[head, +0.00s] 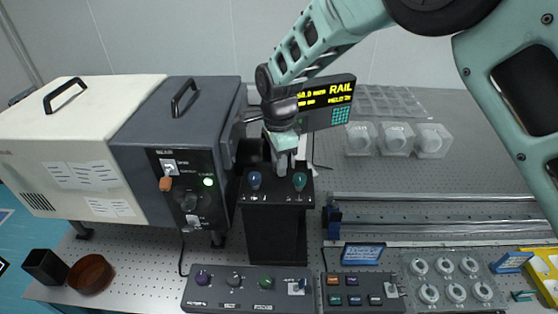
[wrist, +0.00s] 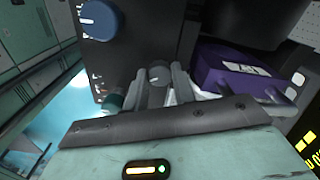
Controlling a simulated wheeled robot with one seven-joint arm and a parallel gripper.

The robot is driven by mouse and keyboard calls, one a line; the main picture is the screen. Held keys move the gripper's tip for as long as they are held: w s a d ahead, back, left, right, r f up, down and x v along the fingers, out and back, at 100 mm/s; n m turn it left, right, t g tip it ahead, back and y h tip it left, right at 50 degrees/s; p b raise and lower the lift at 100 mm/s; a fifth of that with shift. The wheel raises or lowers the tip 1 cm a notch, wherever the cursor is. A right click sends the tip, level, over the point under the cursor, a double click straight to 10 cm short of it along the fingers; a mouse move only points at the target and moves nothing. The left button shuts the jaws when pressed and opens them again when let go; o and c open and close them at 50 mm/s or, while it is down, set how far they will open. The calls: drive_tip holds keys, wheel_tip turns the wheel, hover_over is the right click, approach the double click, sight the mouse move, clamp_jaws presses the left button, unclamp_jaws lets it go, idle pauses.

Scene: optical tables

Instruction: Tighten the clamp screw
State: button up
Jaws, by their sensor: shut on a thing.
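My gripper (head: 286,162) reaches down behind the top of a black stand (head: 275,235) in the head view. In the wrist view its two fingers (wrist: 160,82) are closed around a small round grey knob with a pale mark (wrist: 158,74), which looks like the clamp screw. The knob is on a dark face. A blue knob (wrist: 98,20) and a teal knob (wrist: 115,102) show to its left. A purple block with a white label (wrist: 235,75) is just to the right. In the head view, the grey knob is hidden by my gripper and the stand.
A blue knob (head: 254,180) and a green knob (head: 299,181) stand on the black stand's top. A dark grey instrument box (head: 175,120) is close at left. A yellow-text display (head: 328,100) stands behind. Control panels (head: 248,291) line the front; metal rails (head: 430,228) run right.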

drive_tip(key=shift+n, duration=0.3)
drive_tip(key=n+b, duration=0.1)
drive_tip(key=n, duration=0.2)
drive_tip(key=shift+n+b, duration=0.3)
drive_tip(key=shift+n, duration=0.1)
drive_tip(key=n+b, duration=0.1)
drive_tip(key=n, duration=0.2)
drive_tip(key=shift+n, duration=0.3)
drive_tip(key=n, duration=0.3)
drive_tip(key=shift+n+b, duration=0.3)
drive_tip(key=shift+b, duration=0.1)
drive_tip(key=n, duration=0.4)
drive_tip(key=shift+r+b, duration=0.1)
drive_tip(key=shift+b, duration=0.2)
drive_tip(key=n, duration=0.4)
drive_tip(key=shift+a, duration=0.1)
drive_tip(key=n, duration=0.3)
drive_tip(key=shift+n, duration=0.4)
drive_tip(key=n, duration=0.6)
drive_tip(key=shift+n, duration=0.3)
